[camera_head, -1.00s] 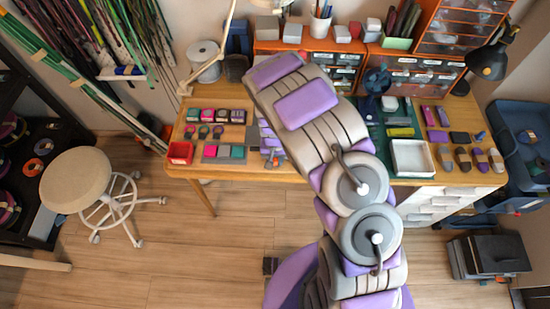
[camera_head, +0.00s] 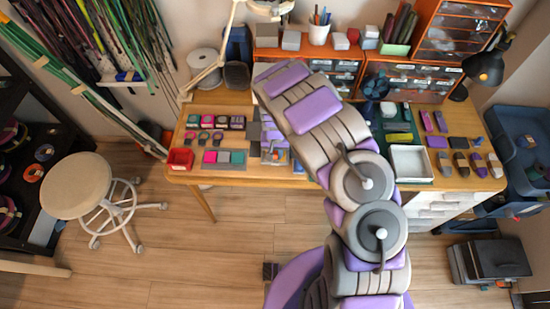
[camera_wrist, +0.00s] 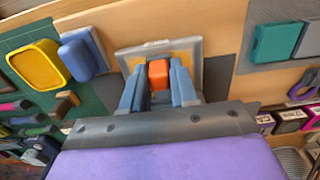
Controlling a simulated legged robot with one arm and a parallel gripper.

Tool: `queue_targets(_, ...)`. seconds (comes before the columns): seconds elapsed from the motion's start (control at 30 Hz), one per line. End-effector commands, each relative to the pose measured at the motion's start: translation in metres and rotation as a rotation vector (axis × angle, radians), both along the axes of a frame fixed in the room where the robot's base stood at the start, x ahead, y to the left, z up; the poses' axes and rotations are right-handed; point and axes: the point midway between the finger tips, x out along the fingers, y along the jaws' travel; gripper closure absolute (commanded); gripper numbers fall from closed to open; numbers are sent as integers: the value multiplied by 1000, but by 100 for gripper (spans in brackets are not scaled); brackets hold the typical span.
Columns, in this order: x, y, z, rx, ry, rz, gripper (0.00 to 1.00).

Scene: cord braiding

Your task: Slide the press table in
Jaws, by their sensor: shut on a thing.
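In the wrist view, my gripper (camera_wrist: 158,86) has its two blue-grey fingers closed on the sides of a small orange block (camera_wrist: 158,70). The block stands at the near side of a light grey framed plate (camera_wrist: 190,45), which I take to be the press table. Yellow shows inside the frame, beyond the fingers. The plate lies on the wooden worktop, and its near edge is hidden by my gripper. In the head view, a small grey piece with orange on it (camera_head: 274,153) shows near the worktop's front edge, left of my arm. The fingers are not clear there.
A yellow block (camera_wrist: 36,64) and a blue block (camera_wrist: 82,54) lie left of the plate in the wrist view. Teal and grey pads (camera_wrist: 272,43) lie right.

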Motion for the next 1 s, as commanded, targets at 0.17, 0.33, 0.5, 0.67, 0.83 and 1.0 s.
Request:
queue_targets(0.17, 19, 1, -2, 4, -4, 1, 100)
queue_targets(0.33, 31, 0, -1, 1, -2, 0, 100)
queue_targets(0.5, 37, -1, 0, -2, -3, 0, 100)
queue_targets(0.67, 37, -1, 1, -2, -3, 0, 100)
queue_targets(0.83, 37, -1, 1, -2, -3, 0, 69)
queue_targets(1.0, 36, -1, 0, -2, -2, 0, 53)
